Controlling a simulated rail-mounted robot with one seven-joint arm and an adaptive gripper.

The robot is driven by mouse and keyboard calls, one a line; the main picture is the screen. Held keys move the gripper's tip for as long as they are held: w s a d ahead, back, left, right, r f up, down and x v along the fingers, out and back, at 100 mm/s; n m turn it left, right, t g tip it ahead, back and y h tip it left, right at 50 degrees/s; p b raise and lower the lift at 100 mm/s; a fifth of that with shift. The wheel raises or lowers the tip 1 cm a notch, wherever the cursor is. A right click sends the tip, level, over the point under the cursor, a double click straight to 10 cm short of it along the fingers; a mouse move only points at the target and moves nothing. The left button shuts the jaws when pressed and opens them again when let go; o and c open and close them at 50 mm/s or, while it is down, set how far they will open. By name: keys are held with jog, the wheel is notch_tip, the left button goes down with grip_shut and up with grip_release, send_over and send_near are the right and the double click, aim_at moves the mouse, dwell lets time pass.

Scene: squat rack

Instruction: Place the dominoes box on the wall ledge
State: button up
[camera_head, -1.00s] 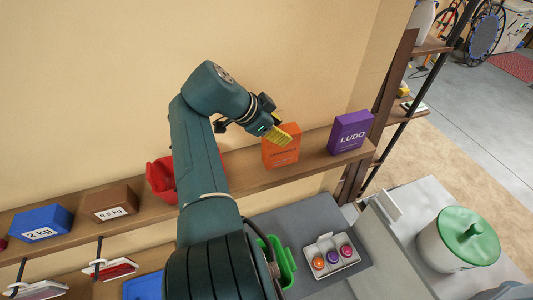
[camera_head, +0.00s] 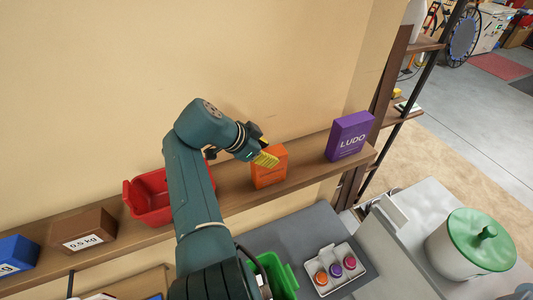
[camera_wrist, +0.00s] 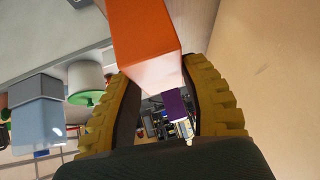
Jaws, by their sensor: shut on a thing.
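The orange box (camera_head: 270,171), its small lettering too faint to read, is upright at the wall ledge (camera_head: 309,159). Its lower edge overlaps the ledge top in the head view; I cannot tell whether it touches. My gripper (camera_head: 266,158), with yellow fingertips, is shut on the box's upper part from the left. In the wrist view the orange box (camera_wrist: 145,45) sits between the two yellow fingers (camera_wrist: 160,108), its far end beyond the picture edge.
A purple LUDO box (camera_head: 350,136) stands on the ledge to the right. A red bin (camera_head: 148,205), a brown 0.5 kg box (camera_head: 82,231) and a blue box (camera_head: 17,257) line the left. Bare ledge lies between the orange and purple boxes.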

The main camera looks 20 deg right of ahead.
jog(key=o, duration=1.1)
jog(key=shift+f, duration=0.1)
jog(key=shift+o, duration=0.2)
